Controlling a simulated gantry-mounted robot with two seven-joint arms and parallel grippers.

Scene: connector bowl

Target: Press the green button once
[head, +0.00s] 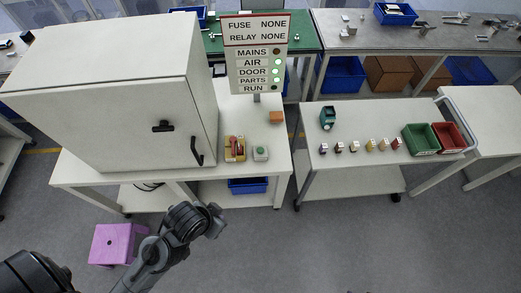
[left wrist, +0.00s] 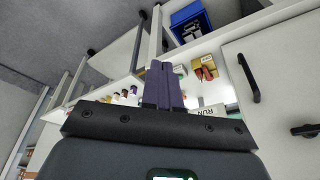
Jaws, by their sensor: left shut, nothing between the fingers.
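The green button (head: 260,151) sits on top of a small pale box on the white table, right of a yellow box with a red handle (head: 235,148). My left gripper (head: 218,221) is in front of the table's front edge, well apart from the button. In the left wrist view its two dark fingers (left wrist: 163,86) are together and empty. The yellow box with its red handle (left wrist: 205,68) shows just right of the fingertips there. A pale box with a greenish top (left wrist: 180,70) is partly hidden behind the fingers. My right gripper is in neither view.
A large white cabinet (head: 120,90) with a black handle stands left of the button. A sign panel (head: 257,52) with some lamps lit green stands behind it. A side table (head: 340,175) holds small coloured parts, a green bin (head: 421,139) and a red bin (head: 449,137). A purple stool (head: 112,245) stands on the floor.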

